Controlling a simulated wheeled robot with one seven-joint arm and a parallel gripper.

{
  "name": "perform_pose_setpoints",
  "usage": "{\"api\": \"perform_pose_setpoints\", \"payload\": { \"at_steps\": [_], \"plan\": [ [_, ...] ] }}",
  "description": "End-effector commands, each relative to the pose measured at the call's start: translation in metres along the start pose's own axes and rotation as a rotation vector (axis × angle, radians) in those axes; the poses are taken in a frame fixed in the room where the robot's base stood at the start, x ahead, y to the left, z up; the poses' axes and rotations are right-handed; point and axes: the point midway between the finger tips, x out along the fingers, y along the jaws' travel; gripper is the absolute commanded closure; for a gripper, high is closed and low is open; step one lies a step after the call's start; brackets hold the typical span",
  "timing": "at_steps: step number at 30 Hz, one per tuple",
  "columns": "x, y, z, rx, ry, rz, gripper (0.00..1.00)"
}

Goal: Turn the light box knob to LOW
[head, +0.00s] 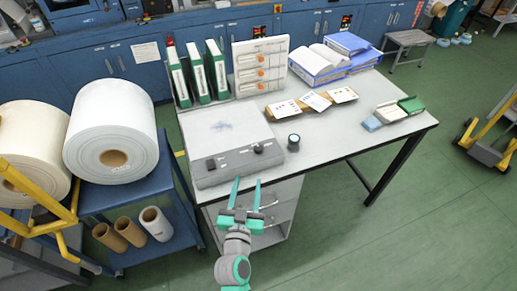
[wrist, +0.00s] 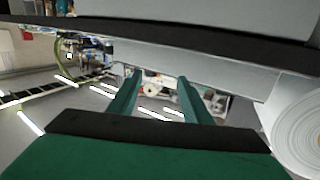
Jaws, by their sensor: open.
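The light box (head: 225,135) is a low grey box with a pale top at the left front of the table. Its front strip carries a small dark knob (head: 258,149) toward the right end, with dark labels or switches to its left. The knob's setting is too small to read. My gripper (head: 247,181) is open and empty, its two green fingers apart. In the head view it is in front of the table's front edge, below the knob in the picture and apart from it. The wrist view shows the open fingers (wrist: 157,85) with nothing between them; the knob is not seen there.
A dark round jar (head: 293,142) stands just right of the light box. Drawers (head: 270,210) are under the table. A large white roll (head: 112,130) is at left.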

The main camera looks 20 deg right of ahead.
Motion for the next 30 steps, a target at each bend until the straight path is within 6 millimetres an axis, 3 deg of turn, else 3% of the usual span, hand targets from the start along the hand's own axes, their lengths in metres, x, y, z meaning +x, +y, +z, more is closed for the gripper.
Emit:
{"api": "perform_pose_setpoints", "payload": {
  "at_steps": [3, 7, 14, 24, 30],
  "plan": [
    [0.020, 0.007, -0.018, 0.008, 0.028, 0.043, 0.55],
    [0.030, 0.011, -0.026, 0.013, 0.040, 0.065, 0.55],
    [0.052, 0.013, -0.029, 0.013, 0.043, 0.069, 0.55],
    [0.109, 0.018, -0.031, 0.013, 0.042, 0.070, 0.55],
    [0.131, 0.019, -0.032, 0.013, 0.041, 0.068, 0.55]
  ]
}}
